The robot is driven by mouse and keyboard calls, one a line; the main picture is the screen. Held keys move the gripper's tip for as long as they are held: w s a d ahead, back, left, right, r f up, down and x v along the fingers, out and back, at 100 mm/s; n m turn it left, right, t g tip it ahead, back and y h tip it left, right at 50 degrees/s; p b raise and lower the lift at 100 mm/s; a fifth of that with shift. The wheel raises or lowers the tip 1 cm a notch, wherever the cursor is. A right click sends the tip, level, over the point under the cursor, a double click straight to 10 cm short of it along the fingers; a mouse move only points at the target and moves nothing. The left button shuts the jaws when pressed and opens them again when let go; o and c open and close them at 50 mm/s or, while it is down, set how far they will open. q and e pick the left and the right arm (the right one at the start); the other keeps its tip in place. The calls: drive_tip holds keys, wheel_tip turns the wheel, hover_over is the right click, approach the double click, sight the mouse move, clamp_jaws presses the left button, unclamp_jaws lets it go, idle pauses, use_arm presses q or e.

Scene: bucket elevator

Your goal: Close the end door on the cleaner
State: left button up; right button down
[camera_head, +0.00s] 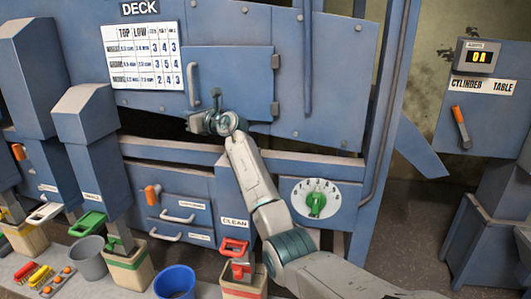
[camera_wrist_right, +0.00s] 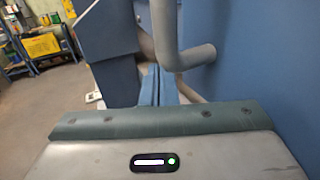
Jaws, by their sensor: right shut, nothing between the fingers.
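The cleaner (camera_head: 330,75) is a large blue machine. Its end door (camera_head: 235,80) is a blue panel with hinges along its right edge and a vertical grey handle (camera_head: 193,85) near its left edge. The door looks nearly in line with the machine's face; I cannot tell whether it is fully flush. My right gripper (camera_head: 197,123) is shut and empty, just below the handle at the door's lower left. In the right wrist view the handle (camera_wrist_right: 165,38) is close, beyond the gripper body. My left gripper is not in view.
A dark opening (camera_head: 150,125) shows below and left of the door. Blue spouts (camera_head: 88,115) stand at left. A grey bucket (camera_head: 88,258), a blue bucket (camera_head: 174,283) and several sample boxes stand below. A dial (camera_head: 316,203) is on the lower panel.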

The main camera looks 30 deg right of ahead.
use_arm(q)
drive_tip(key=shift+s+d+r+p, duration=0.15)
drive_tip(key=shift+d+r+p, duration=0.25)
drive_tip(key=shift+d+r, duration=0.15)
use_arm(e)
drive_tip(key=w+h, duration=0.1)
drive_tip(key=w+d+m+h, duration=0.1)
drive_tip(key=shift+w+d+t, duration=0.25)
drive_tip(key=shift+w+t, duration=0.05)
drive_tip(key=shift+t, duration=0.1)
